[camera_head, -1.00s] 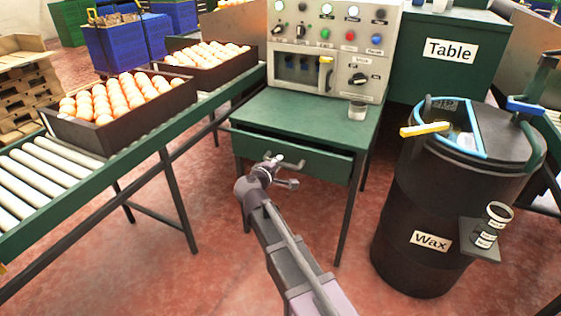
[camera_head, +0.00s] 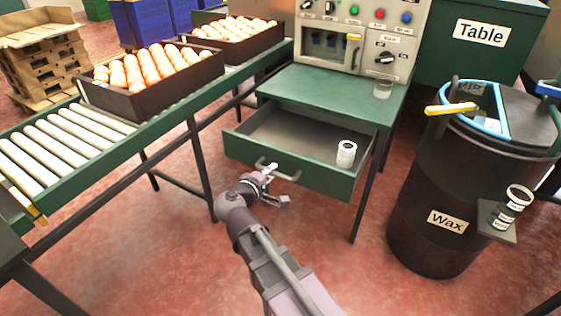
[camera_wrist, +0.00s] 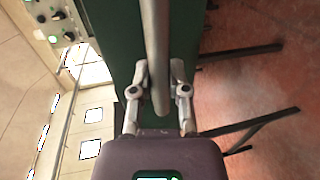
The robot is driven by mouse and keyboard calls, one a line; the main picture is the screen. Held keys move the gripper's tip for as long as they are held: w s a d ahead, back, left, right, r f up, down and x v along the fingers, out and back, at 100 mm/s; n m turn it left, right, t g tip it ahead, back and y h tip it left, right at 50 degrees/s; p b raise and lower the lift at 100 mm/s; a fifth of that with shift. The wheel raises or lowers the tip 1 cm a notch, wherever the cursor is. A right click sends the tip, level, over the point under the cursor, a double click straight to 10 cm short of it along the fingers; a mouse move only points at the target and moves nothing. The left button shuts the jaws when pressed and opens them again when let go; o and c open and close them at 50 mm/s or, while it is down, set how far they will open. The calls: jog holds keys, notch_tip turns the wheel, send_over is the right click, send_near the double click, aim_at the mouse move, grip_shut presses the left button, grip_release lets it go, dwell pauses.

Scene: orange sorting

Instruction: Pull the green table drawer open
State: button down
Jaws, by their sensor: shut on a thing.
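The green table (camera_head: 340,92) stands in the middle of the head view. Its green drawer (camera_head: 325,176) is pulled well out, with the inside showing. A white cup or roll (camera_head: 346,155) with a dark mark stands inside at the right. My gripper (camera_head: 270,170) is at the drawer's front, shut on the metal bar handle (camera_head: 288,176). In the wrist view the handle (camera_wrist: 157,50) runs between the two fingers of my gripper (camera_wrist: 158,78). The fingertips are partly hidden behind the handle.
A control panel (camera_head: 384,35) and a clear glass (camera_head: 382,88) stand on the table. A dark wax barrel (camera_head: 430,190) is at the right. A roller conveyor (camera_head: 60,140) with boxes of oranges (camera_head: 120,100) is at the left. Red floor lies in front.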

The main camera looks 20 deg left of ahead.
jog(key=shift+f+v, duration=0.2)
jog(key=shift+v, duration=0.8)
jog(key=shift+a, duration=0.1)
jog(key=c, duration=0.6)
grip_release()
jog(key=shift+s, duration=0.15)
